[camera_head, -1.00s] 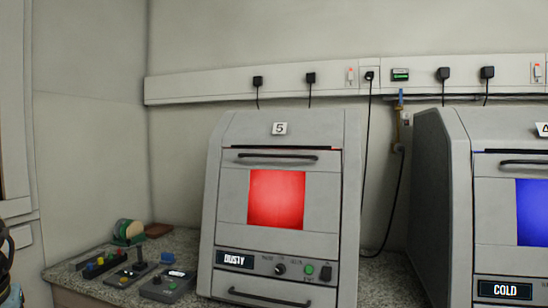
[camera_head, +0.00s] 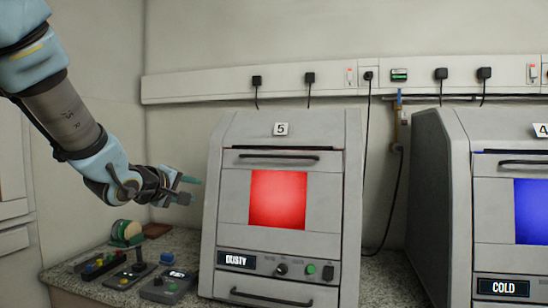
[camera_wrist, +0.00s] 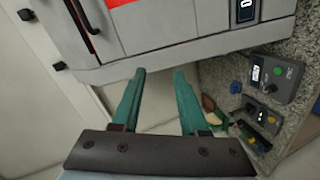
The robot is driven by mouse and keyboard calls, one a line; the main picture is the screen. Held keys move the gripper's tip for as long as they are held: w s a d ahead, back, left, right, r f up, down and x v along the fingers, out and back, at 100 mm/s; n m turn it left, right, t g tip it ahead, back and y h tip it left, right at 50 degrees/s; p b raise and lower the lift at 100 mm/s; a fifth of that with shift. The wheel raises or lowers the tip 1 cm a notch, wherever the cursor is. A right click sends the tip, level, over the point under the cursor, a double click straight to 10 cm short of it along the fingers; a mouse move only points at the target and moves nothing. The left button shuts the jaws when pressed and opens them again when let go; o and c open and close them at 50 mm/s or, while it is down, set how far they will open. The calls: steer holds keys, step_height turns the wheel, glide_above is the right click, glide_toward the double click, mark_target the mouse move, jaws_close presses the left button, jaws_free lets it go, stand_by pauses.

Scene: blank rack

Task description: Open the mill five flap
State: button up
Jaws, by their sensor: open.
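Mill five (camera_head: 230,200) is a grey cabinet with a "5" label (camera_head: 280,129), a red window (camera_head: 278,198) and a "DUSTY" sign (camera_head: 236,260). Its flap (camera_head: 240,185) looks shut, with a dark bar handle (camera_head: 278,157) along the top. A second dark handle (camera_head: 271,297) is low on the front. My gripper (camera_head: 193,190) is left of the mill, apart from the flap handle. In the wrist view, its green fingers (camera_wrist: 158,75) are open and empty, with the mill front and the handle (camera_wrist: 82,15) beyond them at upper left.
Another mill labelled "COLD" (camera_head: 505,289) stands at right. A black cable (camera_head: 400,190) hangs between the mills.

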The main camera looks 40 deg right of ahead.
mark_target(277, 157)
steer(key=s+d+r+g+h, duration=0.5)
steer(key=s+d+r, duration=0.3)
steer(key=s+d, duration=0.2)
steer(key=d, duration=0.3)
steer(key=w+d+p, duration=0.1)
steer(key=d, duration=0.3)
steer(key=w+d+p, duration=0.1)
steer(key=d, duration=0.2)
steer(key=shift+d+f, duration=0.35)
steer(key=shift+c, duration=0.3)
jaws_close()
